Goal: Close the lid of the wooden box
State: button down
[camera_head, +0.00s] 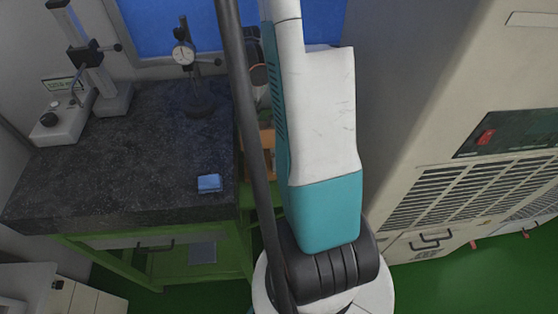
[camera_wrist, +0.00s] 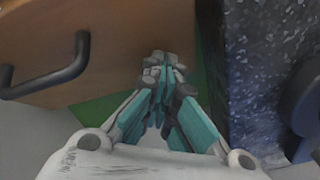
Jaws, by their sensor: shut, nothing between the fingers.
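In the wrist view, a brown wooden panel (camera_wrist: 130,35) with a dark bar handle (camera_wrist: 55,75) fills the upper left; it looks like a side of the wooden box. My gripper (camera_wrist: 166,68) is shut and empty, with its fingertips at the panel's right end; I cannot tell whether they touch it. In the head view, only small brown wooden parts (camera_head: 266,140) show between the granite table and my arm. My arm hides most of the box there. I cannot make out the lid or its angle.
A dark granite table (camera_head: 120,165) on a green frame stands at left, carrying a dial gauge stand (camera_head: 185,55), another instrument (camera_head: 85,80) and a blue block (camera_head: 209,183). Granite (camera_wrist: 262,60) also lies close right of my gripper. A large beige cabinet (camera_head: 430,120) stands at right.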

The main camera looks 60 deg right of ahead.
jog(key=shift+s+a+f+b, duration=0.15)
jog(key=shift+a+f+b, duration=0.05)
jog(key=shift+f+b, duration=0.75)
jog(key=shift+s+a+f+b, duration=0.1)
jog(key=shift+a+f+b, duration=0.05)
jog(key=shift+f+b, duration=0.7)
jog(key=shift+r+p, duration=3)
jog(key=shift+r, duration=1.5)
jog(key=shift+f, duration=0.1)
